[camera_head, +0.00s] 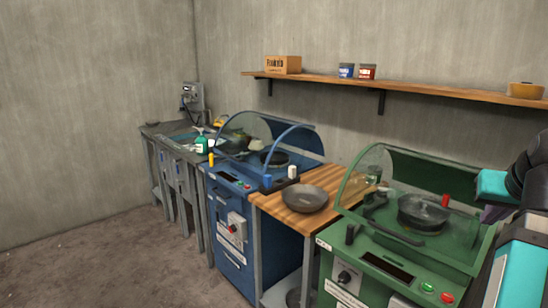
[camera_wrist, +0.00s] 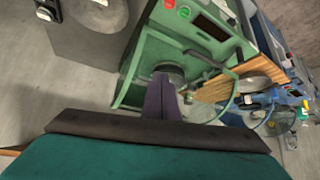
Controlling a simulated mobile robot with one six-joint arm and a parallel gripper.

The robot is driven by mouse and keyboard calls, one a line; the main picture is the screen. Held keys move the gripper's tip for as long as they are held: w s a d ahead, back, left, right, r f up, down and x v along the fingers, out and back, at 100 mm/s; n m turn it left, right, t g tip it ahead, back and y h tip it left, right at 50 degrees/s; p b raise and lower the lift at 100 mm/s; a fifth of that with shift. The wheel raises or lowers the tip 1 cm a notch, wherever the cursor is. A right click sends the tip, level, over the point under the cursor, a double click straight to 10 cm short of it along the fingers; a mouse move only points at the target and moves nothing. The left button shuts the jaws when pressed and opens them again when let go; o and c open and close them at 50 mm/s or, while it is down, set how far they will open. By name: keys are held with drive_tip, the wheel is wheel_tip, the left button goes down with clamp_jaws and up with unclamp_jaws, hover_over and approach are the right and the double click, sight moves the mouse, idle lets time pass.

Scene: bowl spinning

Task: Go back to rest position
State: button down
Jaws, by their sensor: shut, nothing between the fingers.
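My gripper (camera_wrist: 167,82) is shut and empty in the wrist view, its purple fingers together in front of the green machine (camera_wrist: 152,52). In the head view only a small purple part of my gripper (camera_head: 492,214) shows at the right, beside my arm and over the right side of the green machine (camera_head: 385,277). A dark grey bowl (camera_head: 305,198) sits on the wooden-topped table (camera_head: 270,204), apart from my gripper. It also shows in the wrist view (camera_wrist: 254,82).
The blue machine (camera_head: 228,205) with a clear cover stands left of the table. A sink counter (camera_head: 152,131) is at the back left. A wooden shelf (camera_head: 325,81) holds a box (camera_head: 283,65), small cans and a yellow-brown bowl (camera_head: 525,91). The floor at left is clear.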

drive_tip(key=w+a+f+n+g+y, duration=0.15)
drive_tip(key=w+a+f, duration=0.3)
drive_tip(key=f, duration=0.55)
drive_tip(key=w+a+f+n+g+y, duration=0.15)
drive_tip(key=w+a+f, duration=0.3)
drive_tip(key=f, duration=0.55)
drive_tip(key=a+f+g+y, duration=0.15)
drive_tip(key=a+f, duration=0.25)
drive_tip(key=f, duration=0.6)
drive_tip(key=a+f+g+y, duration=0.1)
drive_tip(key=a+f+g, duration=0.3)
drive_tip(key=f, duration=0.7)
drive_tip(key=s+a+f+n+g, duration=0.1)
drive_tip(key=s+a+f, duration=0.35)
drive_tip(key=f, duration=0.45)
drive_tip(key=s+a+f+n+g, duration=0.1)
drive_tip(key=s+a+f, duration=0.35)
drive_tip(key=f, duration=0.45)
drive_tip(key=s+a+f+g+h, duration=0.1)
drive_tip(key=s+a+f, duration=0.1)
drive_tip(key=s+f, duration=0.5)
drive_tip(key=s+a+f+g+p, duration=0.1)
drive_tip(key=s+a+f, duration=0.1)
drive_tip(key=s+f, duration=0.6)
drive_tip(key=shift+s+a+f+n+h, duration=0.15)
drive_tip(key=shift+a+f+n+h, duration=0.2)
drive_tip(key=shift+f, duration=1.9)
